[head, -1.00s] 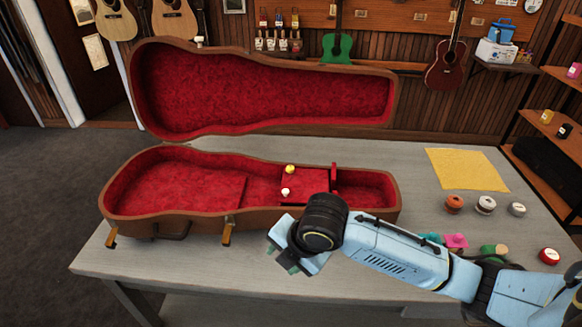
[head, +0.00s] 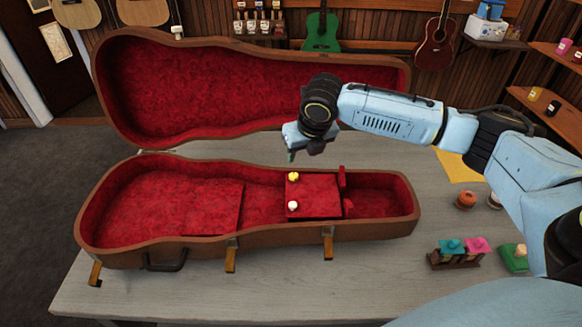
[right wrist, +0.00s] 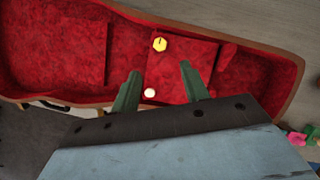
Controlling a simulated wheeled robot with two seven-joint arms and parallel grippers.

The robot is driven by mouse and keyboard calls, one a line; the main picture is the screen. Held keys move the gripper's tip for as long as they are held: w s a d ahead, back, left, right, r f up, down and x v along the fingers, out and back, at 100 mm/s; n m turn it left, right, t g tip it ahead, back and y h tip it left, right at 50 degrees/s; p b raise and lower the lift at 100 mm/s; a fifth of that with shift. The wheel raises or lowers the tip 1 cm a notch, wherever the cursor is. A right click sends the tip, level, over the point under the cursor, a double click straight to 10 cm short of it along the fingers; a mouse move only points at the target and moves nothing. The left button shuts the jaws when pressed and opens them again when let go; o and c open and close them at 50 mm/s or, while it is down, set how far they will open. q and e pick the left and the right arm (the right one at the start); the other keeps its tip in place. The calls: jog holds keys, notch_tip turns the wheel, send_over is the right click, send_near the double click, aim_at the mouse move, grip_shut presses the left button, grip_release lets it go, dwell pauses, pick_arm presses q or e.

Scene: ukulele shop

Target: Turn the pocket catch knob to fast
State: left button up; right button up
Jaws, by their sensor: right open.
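The instrument case (head: 120,252) lies open on the table, lined in red. Its pocket lid (head: 318,197) is a red panel in the neck half. On it are a yellow knob (head: 293,176) and a white round knob (head: 292,206). My right gripper (head: 291,154) is above the case, beyond the yellow knob in the head view, and empty. In the right wrist view its green fingers (right wrist: 158,85) are spread apart, with the yellow knob (right wrist: 160,44) ahead and the white knob (right wrist: 150,93) between them in the picture. Any marks by the knob are too small to read. My left gripper is out of view.
The raised case lid (head: 250,95) stands behind the case. Latches (head: 230,255) hang along its front edge. At the right are a small rack with teal and pink items (head: 455,258), a green block (head: 513,258), and a yellow cloth (head: 456,168).

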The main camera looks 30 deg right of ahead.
aim_at(294, 175)
jog(key=x, duration=0.6)
jog(key=shift+s+a, duration=0.1)
jog(key=shift+s, duration=0.15)
jog(key=x, duration=0.5)
jog(key=shift+b, duration=0.35)
jog(key=shift+w+f, duration=0.1)
jog(key=shift+f, duration=0.2)
jog(key=shift+c, duration=0.2)
jog(key=c, duration=0.9)
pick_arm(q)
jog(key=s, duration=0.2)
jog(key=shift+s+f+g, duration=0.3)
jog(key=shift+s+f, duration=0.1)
pick_arm(e)
grip_shut()
